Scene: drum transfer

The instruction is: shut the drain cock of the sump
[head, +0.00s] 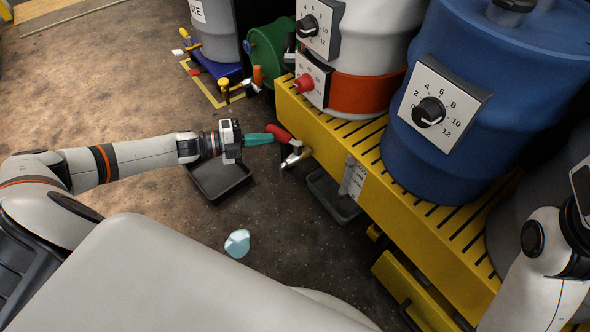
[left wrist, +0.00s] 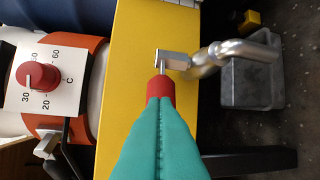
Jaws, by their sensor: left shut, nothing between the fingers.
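The sump is a yellow grated platform (head: 440,235) that bears the drums. Its drain cock (head: 295,155) is a silver tap on the side, with a red-gripped lever (head: 279,133). In the left wrist view the silver tap (left wrist: 215,56) points right and the red grip (left wrist: 160,88) lies crosswise to it. My left gripper (head: 268,136) has teal fingers (left wrist: 160,130), shut and empty. Their tips are right at the end of the red grip; I cannot tell whether they touch it. My right gripper's fingers are not in view.
A dark tray (head: 333,197) lies under the tap, and another (head: 218,180) lies below my left wrist. A blue drum (head: 470,90) with a dial and a white-red drum (head: 365,90) stand on the sump.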

